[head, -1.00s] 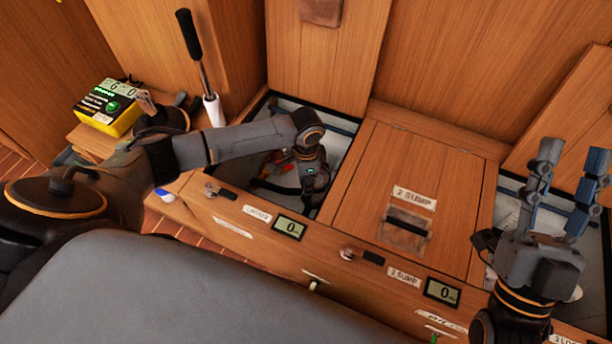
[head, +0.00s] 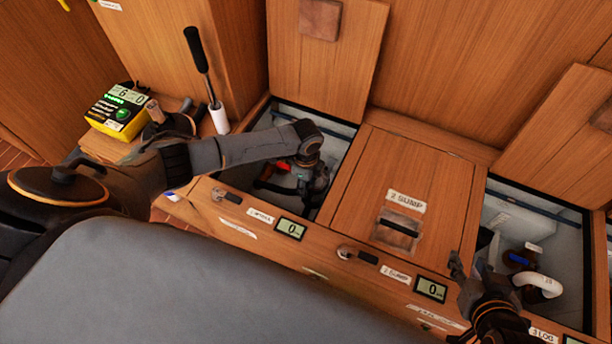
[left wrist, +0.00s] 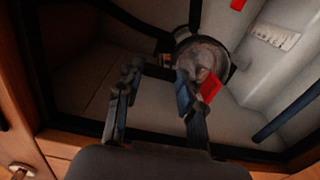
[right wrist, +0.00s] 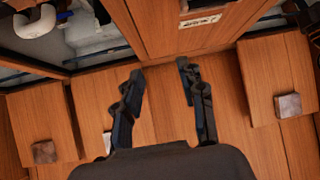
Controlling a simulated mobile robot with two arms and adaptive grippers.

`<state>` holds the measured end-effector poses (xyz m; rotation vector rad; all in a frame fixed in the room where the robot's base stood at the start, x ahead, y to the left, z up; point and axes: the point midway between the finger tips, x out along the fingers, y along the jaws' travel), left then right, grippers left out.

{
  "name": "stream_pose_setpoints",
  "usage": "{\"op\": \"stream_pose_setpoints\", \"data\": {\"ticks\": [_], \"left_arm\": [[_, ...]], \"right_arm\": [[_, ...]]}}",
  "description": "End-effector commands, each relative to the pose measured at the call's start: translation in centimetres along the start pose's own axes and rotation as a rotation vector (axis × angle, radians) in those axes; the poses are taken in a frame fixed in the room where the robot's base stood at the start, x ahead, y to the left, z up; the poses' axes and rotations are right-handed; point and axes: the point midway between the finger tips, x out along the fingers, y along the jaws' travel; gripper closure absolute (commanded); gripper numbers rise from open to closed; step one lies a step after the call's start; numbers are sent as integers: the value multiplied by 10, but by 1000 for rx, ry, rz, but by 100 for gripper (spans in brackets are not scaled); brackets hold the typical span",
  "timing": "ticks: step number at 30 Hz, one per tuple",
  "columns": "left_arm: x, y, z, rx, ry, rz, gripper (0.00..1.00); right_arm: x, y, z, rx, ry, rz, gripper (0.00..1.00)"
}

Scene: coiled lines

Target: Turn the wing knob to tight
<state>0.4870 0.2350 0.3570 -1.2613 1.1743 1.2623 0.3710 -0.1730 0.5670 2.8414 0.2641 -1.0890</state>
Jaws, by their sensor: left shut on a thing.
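My left gripper (head: 312,182) reaches down into the open left hatch, and my own arm hides part of it in the head view. In the left wrist view my left gripper (left wrist: 158,78) is over a round grey-brown fitting (left wrist: 203,58) at the bottom of the hatch. A red piece (left wrist: 210,88) shows beside its right finger, and red also shows in the head view (head: 283,168). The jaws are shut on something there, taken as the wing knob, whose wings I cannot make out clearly. My right gripper (right wrist: 160,72) is open and empty.
The middle hatch lid (head: 410,170) is closed. The right hatch is open, with a white curved hose (head: 540,282) inside. Small displays (head: 290,229) line the front panel.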

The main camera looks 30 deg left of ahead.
Motion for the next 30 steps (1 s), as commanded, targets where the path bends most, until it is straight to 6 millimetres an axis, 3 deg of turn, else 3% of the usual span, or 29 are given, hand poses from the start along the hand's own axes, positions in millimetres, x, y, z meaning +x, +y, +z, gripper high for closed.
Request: {"op": "stream_pose_setpoints", "data": {"ticks": [6, 12, 30], "left_arm": [[-1, 1, -1, 152, 1, 3, 94], [0, 1, -1, 241, 2, 2, 94], [1, 1, -1, 295, 2, 2, 94]], "right_arm": [[-12, 4, 34, 3, -175, 9, 60], [-18, 6, 52, 6, -259, 14, 60], [-22, 8, 61, 7, -305, 17, 60]]}}
